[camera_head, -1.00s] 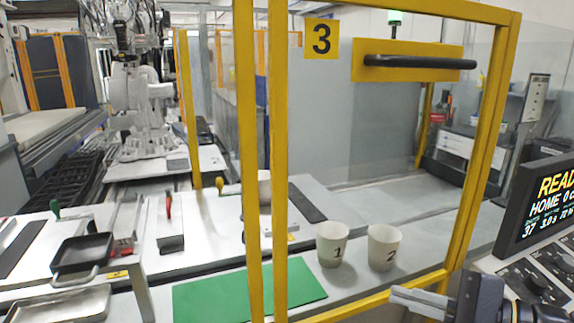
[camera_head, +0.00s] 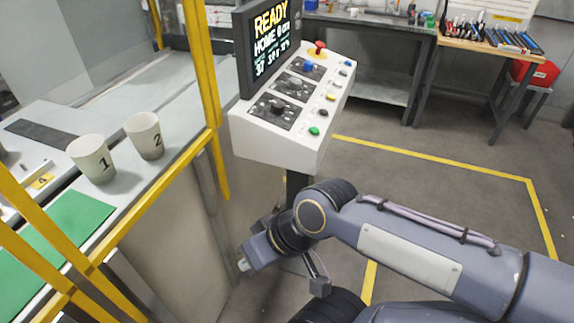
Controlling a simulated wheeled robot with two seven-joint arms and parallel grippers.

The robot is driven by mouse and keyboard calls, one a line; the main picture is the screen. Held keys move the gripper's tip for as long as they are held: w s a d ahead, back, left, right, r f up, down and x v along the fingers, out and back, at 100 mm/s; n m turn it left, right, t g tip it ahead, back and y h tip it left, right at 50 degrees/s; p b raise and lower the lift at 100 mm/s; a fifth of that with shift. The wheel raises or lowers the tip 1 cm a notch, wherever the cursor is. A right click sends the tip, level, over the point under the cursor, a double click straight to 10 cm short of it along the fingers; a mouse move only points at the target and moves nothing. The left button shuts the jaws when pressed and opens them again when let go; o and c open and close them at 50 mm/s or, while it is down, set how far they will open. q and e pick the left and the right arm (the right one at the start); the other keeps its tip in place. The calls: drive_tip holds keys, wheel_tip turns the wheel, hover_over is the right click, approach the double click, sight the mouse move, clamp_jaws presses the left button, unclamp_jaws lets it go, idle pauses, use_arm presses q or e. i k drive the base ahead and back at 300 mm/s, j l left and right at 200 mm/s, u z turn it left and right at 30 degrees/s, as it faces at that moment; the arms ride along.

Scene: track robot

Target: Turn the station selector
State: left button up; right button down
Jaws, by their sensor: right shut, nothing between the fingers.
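A white sloped control console (camera_head: 262,140) stands at the upper middle, under a dark screen (camera_head: 268,45) that reads READY and HOME. Its top has three dark panels in a row. The labels are too small to read, so I cannot tell which is the station selector. My right gripper (camera_head: 243,265) is shut and empty, below and in front of the console, apart from it. My left gripper is out of view.
Several coloured buttons run along the console's right side, with a red mushroom button (camera_head: 318,47) at the far end. A yellow frame post (camera_head: 203,75) stands left of the console. Cups 1 (camera_head: 92,158) and 2 (camera_head: 145,135) are on the bench at left. Floor right of the console is open.

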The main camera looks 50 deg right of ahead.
sight(277, 106)
drive_tip(key=z, duration=1.85)
